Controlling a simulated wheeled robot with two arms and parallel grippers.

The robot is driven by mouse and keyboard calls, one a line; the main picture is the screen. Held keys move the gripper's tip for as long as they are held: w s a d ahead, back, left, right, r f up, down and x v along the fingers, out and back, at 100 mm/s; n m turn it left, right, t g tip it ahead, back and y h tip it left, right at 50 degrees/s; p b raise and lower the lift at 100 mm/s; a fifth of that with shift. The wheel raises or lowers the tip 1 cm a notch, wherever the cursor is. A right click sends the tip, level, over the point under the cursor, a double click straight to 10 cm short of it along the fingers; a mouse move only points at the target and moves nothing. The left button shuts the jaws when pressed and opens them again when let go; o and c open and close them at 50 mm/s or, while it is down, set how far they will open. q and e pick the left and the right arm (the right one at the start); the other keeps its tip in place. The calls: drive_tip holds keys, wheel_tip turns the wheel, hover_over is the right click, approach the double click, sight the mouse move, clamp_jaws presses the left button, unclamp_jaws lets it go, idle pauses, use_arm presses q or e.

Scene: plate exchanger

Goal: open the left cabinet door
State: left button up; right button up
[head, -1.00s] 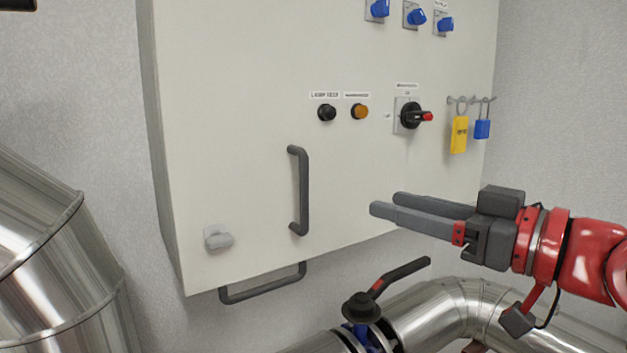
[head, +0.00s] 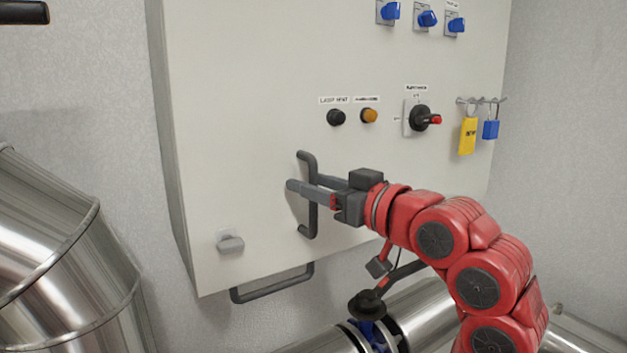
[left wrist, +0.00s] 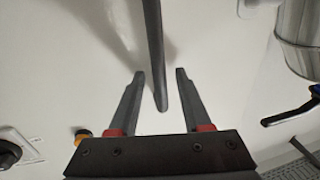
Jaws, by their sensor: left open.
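The pale cabinet front (head: 250,120) faces me and lies flat, with no open gap showing. Its dark upright bar handle (head: 309,222) is at the lower middle. My left gripper (head: 304,183) is open at the handle's upper half, its arm coming from the lower right. One finger passes in front of the bar and the other lies behind it. In the left wrist view, the handle (left wrist: 153,45) runs between the two open fingers (left wrist: 160,74); I see a gap on each side. My right gripper is not in view.
A grey latch knob (head: 230,243) is at the lower left of the front, with a dark bar (head: 272,284) below it. Switches and padlocks (head: 467,136) are at the right. Large metal pipes stand at lower left (head: 60,260) and below.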

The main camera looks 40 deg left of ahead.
use_arm(q)
clamp_jaws()
idle(1.4)
